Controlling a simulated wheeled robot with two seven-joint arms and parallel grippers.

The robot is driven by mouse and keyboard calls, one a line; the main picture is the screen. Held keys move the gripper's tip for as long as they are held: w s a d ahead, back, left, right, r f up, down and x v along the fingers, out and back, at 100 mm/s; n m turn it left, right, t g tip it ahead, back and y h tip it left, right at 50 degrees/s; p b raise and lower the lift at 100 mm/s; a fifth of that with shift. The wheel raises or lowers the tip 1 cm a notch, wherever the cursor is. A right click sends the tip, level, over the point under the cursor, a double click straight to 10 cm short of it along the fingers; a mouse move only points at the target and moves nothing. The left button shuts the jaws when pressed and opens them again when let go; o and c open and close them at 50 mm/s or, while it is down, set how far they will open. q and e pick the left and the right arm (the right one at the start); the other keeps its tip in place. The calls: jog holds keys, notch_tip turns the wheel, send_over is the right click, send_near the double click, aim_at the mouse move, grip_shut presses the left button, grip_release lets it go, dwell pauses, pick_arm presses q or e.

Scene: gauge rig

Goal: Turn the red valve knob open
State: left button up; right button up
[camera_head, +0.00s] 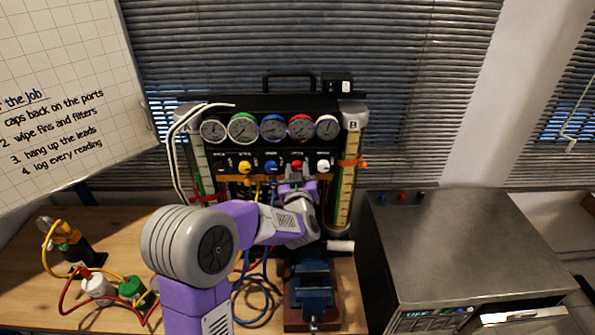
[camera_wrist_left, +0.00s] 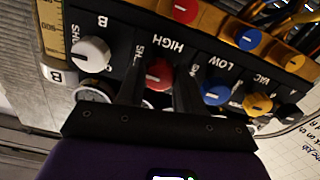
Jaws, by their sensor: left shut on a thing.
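The red valve knob (camera_head: 297,165) is on the gauge rig's panel, between the blue and white knobs. It also shows in the left wrist view (camera_wrist_left: 159,74), under the word HIGH. My left gripper (camera_wrist_left: 160,90) reaches it from the front, with one dark finger on each side. The gripper is shut on the red knob. In the head view my left gripper (camera_head: 294,183) is at the panel just below the knob, and my arm hides part of the rig's lower front. My right gripper is in neither view.
A row of gauges (camera_head: 272,127) sits above the knobs. A white knob (camera_wrist_left: 91,54) and a blue knob (camera_wrist_left: 216,92) flank the red one closely. A blue vise (camera_head: 312,285) stands in front, with hoses nearby. A grey metal unit (camera_head: 465,240) stands at right.

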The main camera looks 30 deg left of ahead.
pick_arm(q)
jog(key=shift+c, duration=0.5)
jog(key=shift+f+n+b, duration=0.1)
jog(key=shift+n+b, duration=0.3)
jog(key=shift+b, duration=0.25)
jog(key=n+b, duration=0.9)
jog(key=b, duration=0.1)
jog(key=shift+b, duration=0.3)
jog(key=n+b, duration=0.3)
jog(key=n, duration=0.1)
jog(key=shift+n+b, duration=1.6)
jog(key=shift+n, duration=0.5)
jog(key=o, duration=1)
jog(key=shift+o, duration=0.2)
